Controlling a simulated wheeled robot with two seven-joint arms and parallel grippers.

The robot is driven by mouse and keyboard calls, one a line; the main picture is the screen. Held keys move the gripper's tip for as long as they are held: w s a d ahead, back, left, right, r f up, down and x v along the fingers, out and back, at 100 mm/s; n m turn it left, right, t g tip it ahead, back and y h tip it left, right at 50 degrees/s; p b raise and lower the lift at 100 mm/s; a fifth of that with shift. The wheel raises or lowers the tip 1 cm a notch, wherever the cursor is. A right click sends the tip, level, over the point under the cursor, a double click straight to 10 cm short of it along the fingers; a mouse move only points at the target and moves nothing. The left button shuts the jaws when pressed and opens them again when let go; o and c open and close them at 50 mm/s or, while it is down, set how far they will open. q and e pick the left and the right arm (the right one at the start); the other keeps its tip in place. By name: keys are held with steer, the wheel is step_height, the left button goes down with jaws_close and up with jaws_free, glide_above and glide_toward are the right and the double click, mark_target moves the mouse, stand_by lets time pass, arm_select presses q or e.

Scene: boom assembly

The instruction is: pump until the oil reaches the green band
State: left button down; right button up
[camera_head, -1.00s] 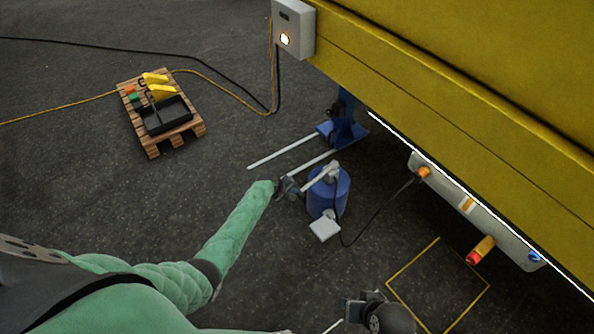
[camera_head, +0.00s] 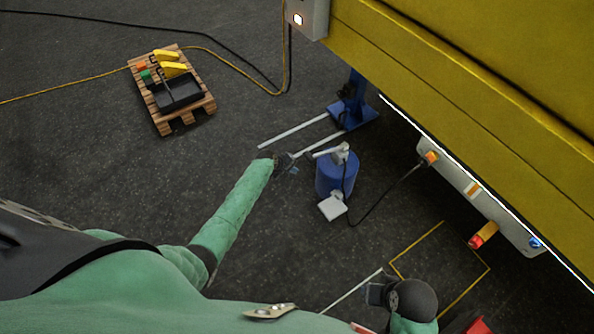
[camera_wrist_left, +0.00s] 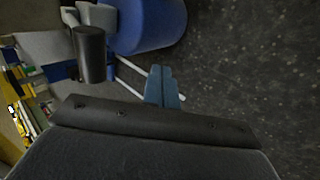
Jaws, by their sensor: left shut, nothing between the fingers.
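A blue drum (camera_head: 335,177) with a grey pump on top stands on the floor right of my left gripper. The pump's light handle (camera_head: 326,152) points left towards the gripper. My left gripper (camera_head: 290,164) is shut and empty, apart from the handle. In the left wrist view its blue-grey fingertips (camera_wrist_left: 163,86) are together, with the drum (camera_wrist_left: 150,24) and a dark cylindrical grip (camera_wrist_left: 90,54) beyond them. A grey panel (camera_head: 460,185) on the yellow machine carries a small orange-white window (camera_head: 473,189); no oil level or green band is readable. My right gripper (camera_head: 376,293) is low in view; its jaws are unclear.
A hose runs from the drum to an orange fitting (camera_head: 430,158) on the panel. The yellow machine (camera_head: 450,75) overhangs the right side. A blue stand (camera_head: 352,112) with long legs is behind the drum. A pallet (camera_head: 170,90) with parts lies at upper left. Floor between is clear.

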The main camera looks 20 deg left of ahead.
arm_select(q)
steer(key=v, duration=0.6)
steer(key=shift+s+a+r, duration=0.2)
steer(key=shift+s+a, duration=0.05)
steer(key=shift+s, duration=0.1)
stand_by(0.7)
